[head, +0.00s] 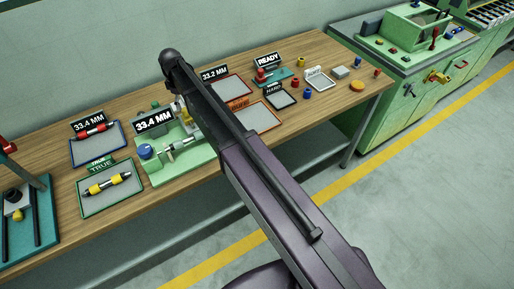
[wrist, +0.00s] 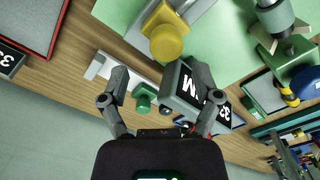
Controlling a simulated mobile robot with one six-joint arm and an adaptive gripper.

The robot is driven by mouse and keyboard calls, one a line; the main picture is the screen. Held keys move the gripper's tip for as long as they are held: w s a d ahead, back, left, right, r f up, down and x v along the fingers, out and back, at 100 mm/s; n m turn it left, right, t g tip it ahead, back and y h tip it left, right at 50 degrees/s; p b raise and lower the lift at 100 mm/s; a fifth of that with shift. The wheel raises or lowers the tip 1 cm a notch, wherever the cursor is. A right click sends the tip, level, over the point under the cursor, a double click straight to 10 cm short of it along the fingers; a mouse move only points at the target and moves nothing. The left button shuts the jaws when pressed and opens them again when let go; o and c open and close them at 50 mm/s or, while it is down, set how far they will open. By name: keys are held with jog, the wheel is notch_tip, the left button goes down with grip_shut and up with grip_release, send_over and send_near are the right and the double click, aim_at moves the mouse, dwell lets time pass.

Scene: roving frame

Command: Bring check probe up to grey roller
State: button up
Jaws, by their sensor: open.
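My gripper (wrist: 155,72) is open above the back edge of the green fixture (head: 158,178). A yellow round knob (wrist: 167,42) on a steel block, perhaps the check probe, lies just ahead of the fingers; nothing is gripped. A grey cylinder (head: 185,144), likely the grey roller, is in the fixture beside a blue knob (head: 145,151). My arm hides the fixture's right part in the head view.
A blue tray (head: 74,159) holds a red roller; a green-rimmed tray marked TRUE (head: 97,211) holds a yellow-and-black one. The wall runs close behind the bench (head: 50,252).

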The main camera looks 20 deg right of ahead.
jog(key=shift+r+p, duration=4.75)
jog(key=shift+r, duration=0.35)
jog(key=s+d+f+m+b, duration=0.6)
jog(key=s+d+f+b, duration=0.3)
jog(key=s+d, duration=0.2)
jog(key=s+d+f+m+b, duration=0.6)
jog(key=s+d+f+b, duration=0.3)
jog(key=s, duration=0.5)
jog(key=d, duration=0.2)
jog(key=shift+s+d+f, duration=0.15)
jog(key=shift+d, duration=0.2)
notch_tip(320, 180, up, 18)
jog(key=m+p, duration=0.6)
jog(key=p, duration=1.2)
send_over(185, 109)
jog(key=shift+f, duration=0.1)
notch_tip(185, 109, down, 13)
jog(key=b, duration=1.3)
jog(key=shift+f+b, duration=0.15)
jog(key=shift+b, duration=0.25)
